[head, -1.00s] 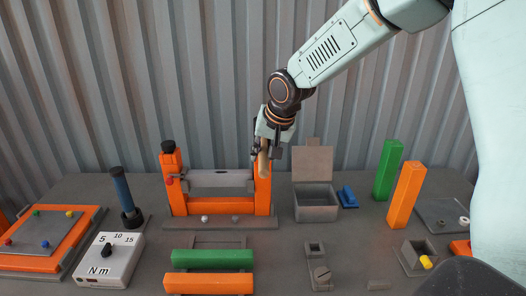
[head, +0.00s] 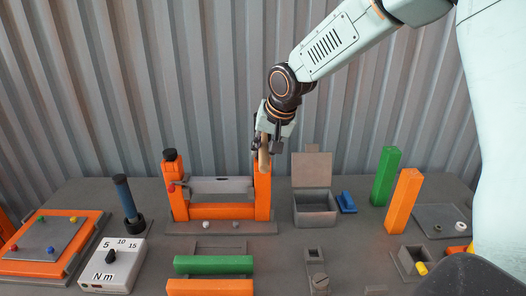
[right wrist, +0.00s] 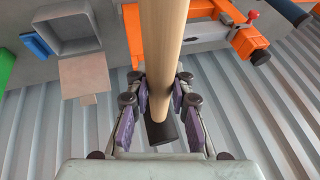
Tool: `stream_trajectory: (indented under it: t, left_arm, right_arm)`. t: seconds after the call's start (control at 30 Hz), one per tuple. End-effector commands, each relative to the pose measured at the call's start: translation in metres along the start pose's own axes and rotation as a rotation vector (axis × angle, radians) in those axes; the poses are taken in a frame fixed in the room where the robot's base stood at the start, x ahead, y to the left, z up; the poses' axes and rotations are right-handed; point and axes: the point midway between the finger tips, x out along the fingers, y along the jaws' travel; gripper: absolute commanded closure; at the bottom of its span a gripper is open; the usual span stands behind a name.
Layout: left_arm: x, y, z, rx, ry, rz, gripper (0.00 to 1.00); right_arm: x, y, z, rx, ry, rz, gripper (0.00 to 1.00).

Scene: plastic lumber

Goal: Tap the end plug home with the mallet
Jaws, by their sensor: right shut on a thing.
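My right gripper (head: 266,146) is shut on a tan wooden handle (head: 264,160), seemingly the mallet's. In the right wrist view the handle (right wrist: 161,50) passes between the finger pads and has a black end (right wrist: 162,132). A black cap (head: 169,154), perhaps the end plug, sits on top of the left post (head: 177,190). My left gripper is not in view.
A grey crossbar (head: 222,186) spans the posts. An open grey box (head: 314,205) stands right of the frame; green (head: 385,175) and orange (head: 403,200) posts stand beyond it. A blue-handled tool (head: 125,195) and white dial box (head: 110,264) are left. Corrugated wall (head: 90,90) behind.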

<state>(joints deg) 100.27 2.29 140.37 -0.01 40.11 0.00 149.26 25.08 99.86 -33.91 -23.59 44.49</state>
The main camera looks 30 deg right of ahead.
Motion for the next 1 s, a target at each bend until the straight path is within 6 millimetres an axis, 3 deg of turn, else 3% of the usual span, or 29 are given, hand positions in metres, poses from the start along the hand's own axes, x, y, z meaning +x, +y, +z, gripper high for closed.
stream_trajectory:
  t: [0.47,0.73,1.0]
  left_arm:
    - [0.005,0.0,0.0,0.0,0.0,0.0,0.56]
    - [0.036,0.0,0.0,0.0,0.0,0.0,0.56]
    - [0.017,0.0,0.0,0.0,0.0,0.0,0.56]
  right_arm:
    - [0.01,0.003,0.003,0.002,-0.003,-0.005,1.0]
    - [0.045,0.013,0.018,0.001,-0.005,-0.004,1.0]
    - [0.025,0.007,0.009,0.001,-0.003,-0.005,1.0]
